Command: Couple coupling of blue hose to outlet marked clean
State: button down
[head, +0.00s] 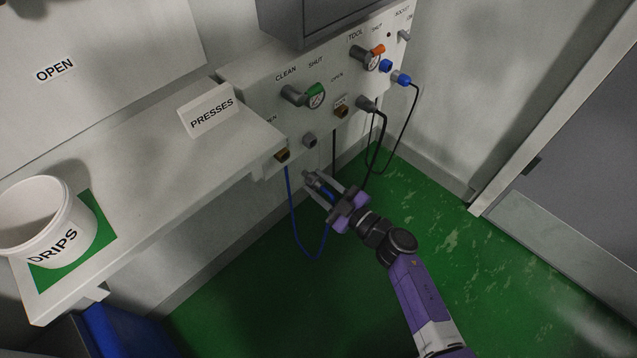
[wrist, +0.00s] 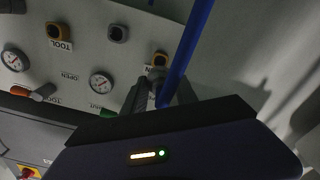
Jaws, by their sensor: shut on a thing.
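My gripper (head: 322,188) is shut on the coupling (head: 309,176) of the blue hose, low in front of the wall panel. The grey coupling tip points up and left, apart from the outlets in the head view. The blue hose (head: 291,205) hangs in a loop from below the panel to my gripper; it crosses the wrist view (wrist: 190,45). A brass outlet (head: 282,156) sits at the panel's lower left; in the wrist view (wrist: 159,58) its plate is mostly hidden, only an N reads. The green valve handle (head: 316,91) is by the word CLEAN.
A grey fitting (head: 309,140) and a brass outlet (head: 341,112) with a plate reading TOOL in the wrist view are on the same panel. A black hose (head: 381,140) hangs right of my gripper. The DRIPS bucket (head: 45,225) stands on the left shelf. Green floor is clear.

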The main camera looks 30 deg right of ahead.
aim_at(306, 172)
jog(key=shift+w+r, duration=0.1)
jog(key=shift+r, duration=0.05)
jog(key=shift+b+x, duration=0.35)
jog(key=shift+x, duration=1.8)
jog(key=shift+w+a, duration=0.25)
jog(key=shift+w, duration=0.35)
jog(key=shift+p, duration=0.55)
jog(key=shift+b+x, duration=0.4)
jog(key=shift+x, duration=1.3)
jog(key=c, duration=0.9)
grip_release()
jog(key=shift+s+d, duration=0.1)
